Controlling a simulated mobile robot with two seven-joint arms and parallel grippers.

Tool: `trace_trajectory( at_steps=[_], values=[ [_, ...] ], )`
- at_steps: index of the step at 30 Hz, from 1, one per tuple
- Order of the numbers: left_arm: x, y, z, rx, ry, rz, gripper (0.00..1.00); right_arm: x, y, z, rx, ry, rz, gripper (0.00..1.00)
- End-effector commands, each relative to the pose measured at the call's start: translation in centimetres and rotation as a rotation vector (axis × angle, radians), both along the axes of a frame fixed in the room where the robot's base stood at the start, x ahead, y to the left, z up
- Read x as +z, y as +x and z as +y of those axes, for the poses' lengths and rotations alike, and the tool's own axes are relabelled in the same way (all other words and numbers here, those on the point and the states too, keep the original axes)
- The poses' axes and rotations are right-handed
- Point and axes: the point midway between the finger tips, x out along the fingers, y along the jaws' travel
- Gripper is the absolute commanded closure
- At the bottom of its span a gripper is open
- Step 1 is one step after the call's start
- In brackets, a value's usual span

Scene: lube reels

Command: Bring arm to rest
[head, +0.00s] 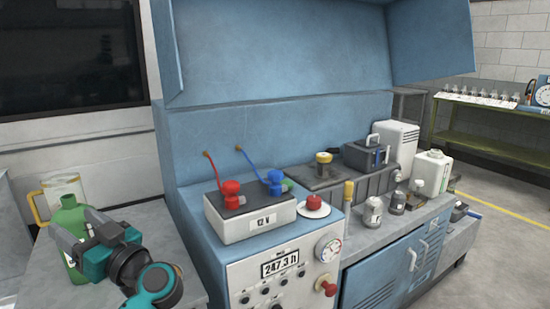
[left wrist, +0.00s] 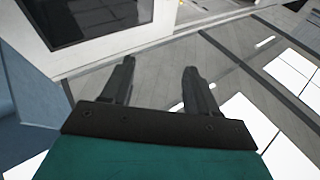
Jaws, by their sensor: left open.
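My left gripper (head: 78,232) is in the lower left of the head view, at the end of a teal and black arm. In the head view it overlaps a green jug (head: 68,217) on the grey side counter. In the left wrist view its two dark fingers (left wrist: 158,85) stand apart with nothing between them. My right gripper is in neither view.
Several cans and containers stand to the right. A clear-looking jug (head: 62,188) stands behind the green one. A green table (head: 495,150) is far right.

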Motion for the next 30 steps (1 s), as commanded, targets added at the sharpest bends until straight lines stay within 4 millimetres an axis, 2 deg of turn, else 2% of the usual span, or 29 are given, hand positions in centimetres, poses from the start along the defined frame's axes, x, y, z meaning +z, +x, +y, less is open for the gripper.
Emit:
trace_trajectory(
  at_steps=[1, 3, 12, 19, 23, 26, 29, 30],
  values=[
    [0.8, -0.3, 1.8, 0.023, 0.062, -0.001, 0.41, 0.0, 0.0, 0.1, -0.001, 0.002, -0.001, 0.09],
    [1.9, -0.7, 3.8, 0.050, 0.134, -0.001, 0.41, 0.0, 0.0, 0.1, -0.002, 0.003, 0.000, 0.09],
    [6.7, -2.6, 10.3, 0.149, 0.391, -0.001, 0.41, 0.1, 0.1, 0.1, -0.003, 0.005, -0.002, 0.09],
    [4.2, -1.5, 4.3, -0.261, 0.592, -0.104, 0.41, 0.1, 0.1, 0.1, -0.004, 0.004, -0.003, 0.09],
    [1.1, -1.3, -0.2, -0.569, 0.665, -0.088, 0.41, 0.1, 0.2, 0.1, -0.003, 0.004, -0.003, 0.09],
    [-3.3, -1.7, -4.1, -0.852, 0.670, -0.007, 0.41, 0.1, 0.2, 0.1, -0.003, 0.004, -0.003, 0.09],
    [-9.1, -3.0, -7.7, -1.125, 0.607, 0.149, 0.41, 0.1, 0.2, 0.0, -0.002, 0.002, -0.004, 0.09],
    [-11.8, -3.9, -8.7, -1.217, 0.561, 0.229, 0.41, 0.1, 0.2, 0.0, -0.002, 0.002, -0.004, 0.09]
  ],
)
